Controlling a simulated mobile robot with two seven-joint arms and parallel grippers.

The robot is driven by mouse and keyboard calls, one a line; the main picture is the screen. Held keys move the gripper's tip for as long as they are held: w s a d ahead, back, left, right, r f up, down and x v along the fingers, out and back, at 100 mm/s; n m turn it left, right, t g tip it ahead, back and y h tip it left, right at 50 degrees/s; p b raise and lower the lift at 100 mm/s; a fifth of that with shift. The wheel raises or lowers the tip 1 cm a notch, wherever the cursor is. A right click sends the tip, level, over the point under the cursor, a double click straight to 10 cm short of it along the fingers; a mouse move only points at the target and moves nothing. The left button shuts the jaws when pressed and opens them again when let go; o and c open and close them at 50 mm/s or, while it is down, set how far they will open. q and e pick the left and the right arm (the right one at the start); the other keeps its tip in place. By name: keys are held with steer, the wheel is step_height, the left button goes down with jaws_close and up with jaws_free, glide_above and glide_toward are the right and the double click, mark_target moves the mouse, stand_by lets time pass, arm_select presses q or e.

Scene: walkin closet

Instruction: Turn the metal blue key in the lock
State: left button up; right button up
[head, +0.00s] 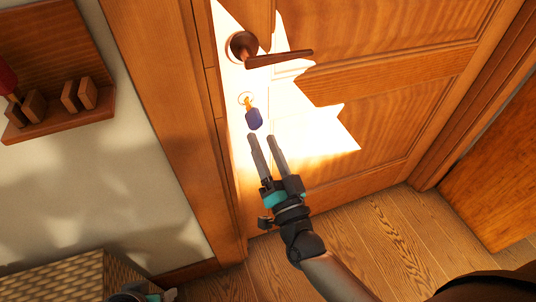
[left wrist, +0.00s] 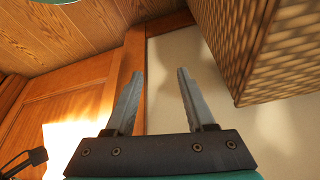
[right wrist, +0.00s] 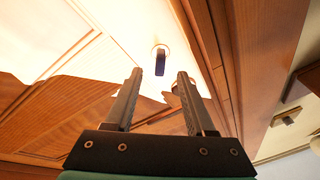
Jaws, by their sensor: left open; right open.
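The blue key (head: 253,118) sits in the lock (head: 246,99) on the wooden door, below the door handle. Its blue head hangs down from a brass-coloured shaft. My right gripper (head: 260,137) is open, just below the key in the head view, with the fingers pointing up at it. The key also shows in the right wrist view (right wrist: 160,64), beyond the fingertips and between their lines; the fingers look apart from it. My left gripper (left wrist: 159,72) is open and empty, facing the wall and door frame. In the head view only a small part of the left arm shows at the bottom edge.
A dark door handle (head: 272,54) sticks out to the right above the lock. A wooden wall rack (head: 60,120) is at the left. A woven basket (head: 60,278) stands at the bottom left, close to my left arm. The wooden floor (head: 370,240) at right is clear.

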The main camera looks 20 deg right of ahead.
mark_target(258, 128)
steer(key=x, duration=0.3)
steer(key=shift+w+r, duration=0.1)
steer(key=shift+w, duration=0.2)
steer(key=shift+w+r, duration=0.1)
steer(key=shift+w, duration=0.3)
steer(key=shift+x, duration=0.9)
arm_select(q)
steer(key=shift+f+p, duration=0.3)
steer(key=shift+f, duration=0.3)
arm_select(e)
steer(key=shift+w, duration=0.3)
arm_select(q)
steer(key=shift+f, duration=0.1)
arm_select(e)
steer(key=shift+c, duration=0.2)
steer(key=c, duration=0.6)
jaws_close()
arm_select(q)
steer(key=shift+w+r, duration=0.1)
steer(key=shift+r, duration=0.1)
